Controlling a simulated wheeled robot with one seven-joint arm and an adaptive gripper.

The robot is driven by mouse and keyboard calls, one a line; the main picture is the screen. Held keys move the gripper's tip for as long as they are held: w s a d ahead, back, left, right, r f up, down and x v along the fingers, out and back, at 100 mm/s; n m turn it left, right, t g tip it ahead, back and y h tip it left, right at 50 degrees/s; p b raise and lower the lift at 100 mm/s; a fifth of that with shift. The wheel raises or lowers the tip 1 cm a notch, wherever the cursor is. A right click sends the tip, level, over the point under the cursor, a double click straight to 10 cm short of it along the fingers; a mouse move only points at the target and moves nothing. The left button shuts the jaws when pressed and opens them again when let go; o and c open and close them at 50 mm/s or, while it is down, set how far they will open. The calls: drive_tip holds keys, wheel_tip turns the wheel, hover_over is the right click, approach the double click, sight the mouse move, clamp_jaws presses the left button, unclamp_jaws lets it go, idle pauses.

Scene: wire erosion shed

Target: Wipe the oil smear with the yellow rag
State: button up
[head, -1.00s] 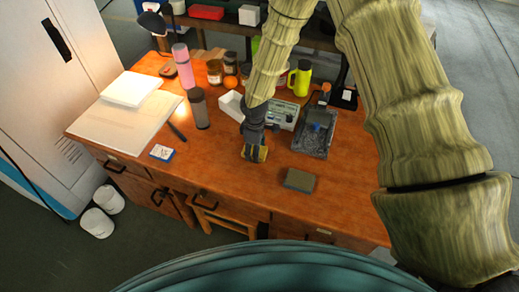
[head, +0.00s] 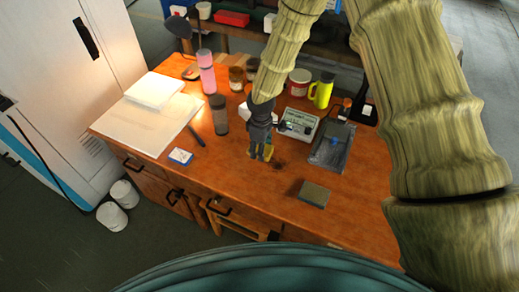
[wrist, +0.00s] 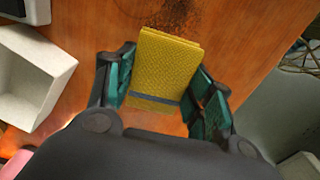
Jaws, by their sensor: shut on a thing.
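The yellow rag (wrist: 165,65) is folded and held between the two fingers of my gripper (wrist: 162,100), which is shut on it. In the head view, my gripper (head: 262,150) points down over the wooden desk, with only a sliver of the rag (head: 268,151) showing beside the fingers. The oil smear (wrist: 185,14) is a dark speckled patch on the desk, just beyond the rag's far edge in the wrist view. In the head view the smear (head: 278,163) lies right of the gripper. I cannot tell whether the rag touches the desk.
A grey-brown block (head: 313,194) lies to the right on the desk (head: 240,185). A dark tumbler (head: 218,114) and small blue-white box (head: 181,156) are left. A white open box (wrist: 30,75) is close to the gripper.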

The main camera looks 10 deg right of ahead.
drive_tip(key=shift+r+p, duration=0.85)
drive_tip(key=shift+r, duration=0.85)
drive_tip(key=shift+a, duration=0.1)
